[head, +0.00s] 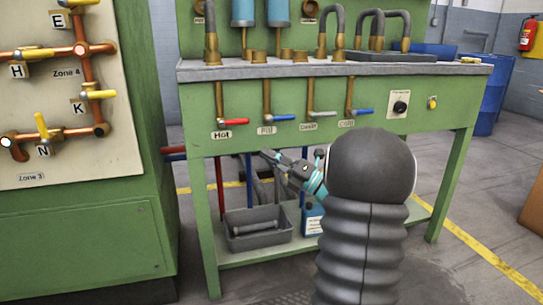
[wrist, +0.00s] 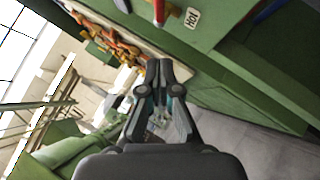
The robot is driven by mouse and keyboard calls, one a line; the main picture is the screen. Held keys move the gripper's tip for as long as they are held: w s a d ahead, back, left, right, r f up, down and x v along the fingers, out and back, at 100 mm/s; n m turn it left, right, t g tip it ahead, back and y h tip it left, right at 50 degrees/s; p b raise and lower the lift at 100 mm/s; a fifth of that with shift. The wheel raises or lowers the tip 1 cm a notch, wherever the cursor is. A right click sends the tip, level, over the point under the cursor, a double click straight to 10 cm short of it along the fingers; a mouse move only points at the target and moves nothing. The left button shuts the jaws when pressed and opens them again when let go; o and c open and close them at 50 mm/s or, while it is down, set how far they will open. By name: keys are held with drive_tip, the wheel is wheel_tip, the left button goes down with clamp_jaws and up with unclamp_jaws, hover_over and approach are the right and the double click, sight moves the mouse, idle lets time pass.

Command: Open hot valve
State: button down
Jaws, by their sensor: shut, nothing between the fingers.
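The hot valve's red handle (head: 236,122) sticks out to the right from its copper pipe on the green bench front, roughly level, above the "Hot" label (head: 221,135). In the wrist view, a red handle (wrist: 158,12) shows at the top edge beside the "HOT" label (wrist: 192,17), partly cut off. My gripper (head: 268,154) is low in front of the bench, below and right of the hot handle, partly hidden behind my arm. In the wrist view my gripper (wrist: 159,66) has its fingertips together, empty, apart from the handle.
A grey bin (head: 257,236) stands on the lower shelf. A green cabinet with a pipe panel (head: 50,160) stands left. Open floor lies right of the bench.

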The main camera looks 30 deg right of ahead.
sight(235, 124)
drive_tip(key=shift+w+a+r+b, duration=0.15)
drive_tip(key=shift+w+a+r, duration=0.3)
drive_tip(key=shift+w+r, duration=0.65)
drive_tip(key=shift+w+a+r+b, duration=0.15)
drive_tip(key=shift+w+a+r, duration=0.3)
drive_tip(key=shift+w, duration=1.25)
drive_tip(key=shift+w+a+r+b, duration=0.15)
drive_tip(key=shift+w+a+r, duration=0.25)
drive_tip(key=shift+w+r, duration=0.75)
drive_tip(key=shift+w+a+f, duration=0.1)
drive_tip(key=shift+w+f, duration=0.05)
drive_tip(key=shift+w, duration=0.1)
